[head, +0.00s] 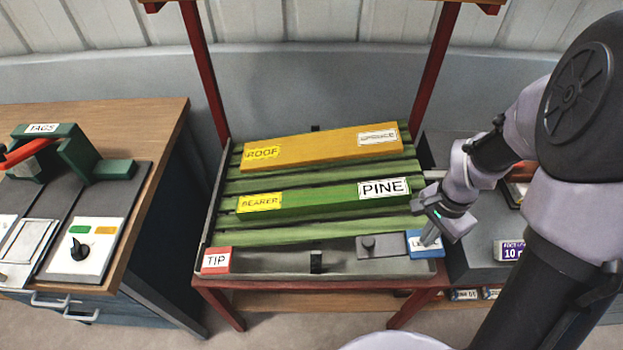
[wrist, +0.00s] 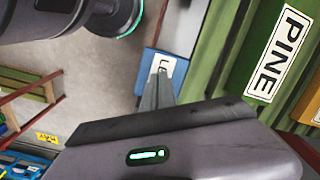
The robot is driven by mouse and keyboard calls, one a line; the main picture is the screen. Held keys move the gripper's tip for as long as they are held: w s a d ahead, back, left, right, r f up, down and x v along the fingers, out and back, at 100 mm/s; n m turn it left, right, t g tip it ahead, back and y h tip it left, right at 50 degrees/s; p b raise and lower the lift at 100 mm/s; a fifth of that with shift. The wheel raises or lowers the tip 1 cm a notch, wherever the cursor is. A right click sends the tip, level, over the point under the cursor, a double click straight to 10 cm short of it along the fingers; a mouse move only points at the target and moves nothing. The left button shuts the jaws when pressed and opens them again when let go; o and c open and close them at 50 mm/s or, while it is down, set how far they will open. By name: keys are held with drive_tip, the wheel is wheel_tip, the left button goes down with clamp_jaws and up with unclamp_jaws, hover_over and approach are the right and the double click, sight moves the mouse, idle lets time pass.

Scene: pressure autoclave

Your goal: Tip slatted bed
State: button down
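The slatted bed has green slats (head: 290,235) in a grey tray (head: 280,267) on a red frame. An orange beam (head: 320,148) marked ROOF and a green beam (head: 320,200) marked BEARER and PINE lie across the slats. A red TIP label (head: 217,260) is at the front left corner, and a blue label (head: 416,243) is at the front right, its word partly hidden. My gripper (head: 430,238) is at the blue label; its fingers (wrist: 158,92) look closed together with nothing between them. I cannot tell whether they touch the label, which also shows in the wrist view (wrist: 150,65).
A grey block with a knob (head: 380,246) sits left of the blue label. Red posts (head: 205,75) rise behind the bed. A wooden bench (head: 150,120) with a TAGS stand and a dial stands left. A dark surface with a purple-labelled box (head: 510,250) is at right.

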sight(421, 248)
drive_tip(key=shift+f+b, duration=2.3)
drive_tip(key=shift+f, duration=0.5)
wheel_tip(421, 248, up, 10)
drive_tip(key=p, duration=0.8)
drive_tip(key=shift+r, duration=0.2)
drive_tip(key=shift+f, duration=0.1)
drive_tip(key=shift+a+r, duration=0.15)
drive_tip(key=shift+r, duration=0.15)
drive_tip(key=s+a+r+n+t, duration=0.2)
drive_tip(key=s+a+r, duration=0.1)
drive_tip(key=r, duration=0.3)
drive_tip(key=s+a+r+n+t+y, duration=0.1)
drive_tip(key=s+a+r+n+t, duration=0.1)
drive_tip(key=s+a+r, duration=0.2)
drive_tip(key=s+a+r+n+t+y, duration=0.1)
drive_tip(key=s+a+r+n, duration=0.2)
drive_tip(key=a+r, duration=0.4)
wheel_tip(421, 248, up, 3)
drive_tip(key=shift+s+a+f+t, duration=0.2)
drive_tip(key=shift+s+t, duration=0.2)
drive_tip(key=shift+s, duration=0.3)
